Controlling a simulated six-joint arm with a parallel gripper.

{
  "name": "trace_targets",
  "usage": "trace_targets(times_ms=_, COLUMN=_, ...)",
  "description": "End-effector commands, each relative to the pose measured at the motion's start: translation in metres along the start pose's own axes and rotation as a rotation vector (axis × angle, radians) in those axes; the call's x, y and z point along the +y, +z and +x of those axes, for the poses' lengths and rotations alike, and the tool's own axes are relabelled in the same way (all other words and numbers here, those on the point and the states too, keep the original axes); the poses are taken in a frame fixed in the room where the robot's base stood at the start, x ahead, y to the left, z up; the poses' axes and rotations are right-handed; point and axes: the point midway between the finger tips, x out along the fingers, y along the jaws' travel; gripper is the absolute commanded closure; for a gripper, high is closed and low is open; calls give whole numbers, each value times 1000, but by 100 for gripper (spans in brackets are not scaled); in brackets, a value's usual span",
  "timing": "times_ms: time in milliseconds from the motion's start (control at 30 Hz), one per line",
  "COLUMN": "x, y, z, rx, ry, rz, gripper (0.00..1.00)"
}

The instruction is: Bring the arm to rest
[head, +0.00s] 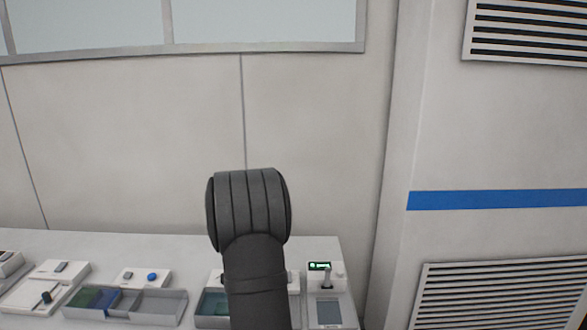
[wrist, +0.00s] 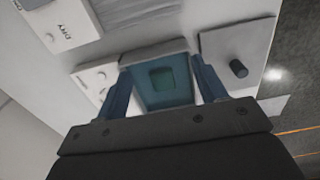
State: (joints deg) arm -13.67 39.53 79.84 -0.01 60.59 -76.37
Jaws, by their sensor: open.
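My gripper (wrist: 163,90) shows in the wrist view with its two blue fingers apart and nothing held between them. A grey tray with a teal inside (wrist: 180,98) lies beyond the fingers, with a small dark green square (wrist: 161,78) in it. I cannot tell how far the fingers are above the tray. In the head view, my dark arm rises in front of the bench and its rounded joint stands against the wall. The gripper itself does not show in the head view.
The white bench (head: 190,245) carries a grey divided tray (head: 160,307), a panel with a blue button (head: 152,277) and a device with a green display (head: 319,266). A vented wall (head: 500,290) stands at the right. In the wrist view, a plate with a dark knob (wrist: 238,69) lies right of the fingers.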

Motion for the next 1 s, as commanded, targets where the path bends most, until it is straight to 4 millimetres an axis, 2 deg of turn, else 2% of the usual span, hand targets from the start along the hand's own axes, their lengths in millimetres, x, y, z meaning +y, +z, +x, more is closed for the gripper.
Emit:
trace_targets(times_ms=200, x=-10, y=39, z=-20, rx=0, ry=-1, rz=3, gripper=35)
trace_targets(times_ms=567, x=-57, y=94, z=-17, rx=0, ry=-1, rz=-8, gripper=35)
trace_targets(times_ms=1000, x=-126, y=148, z=-11, rx=0, ry=-2, rz=-21, gripper=35)
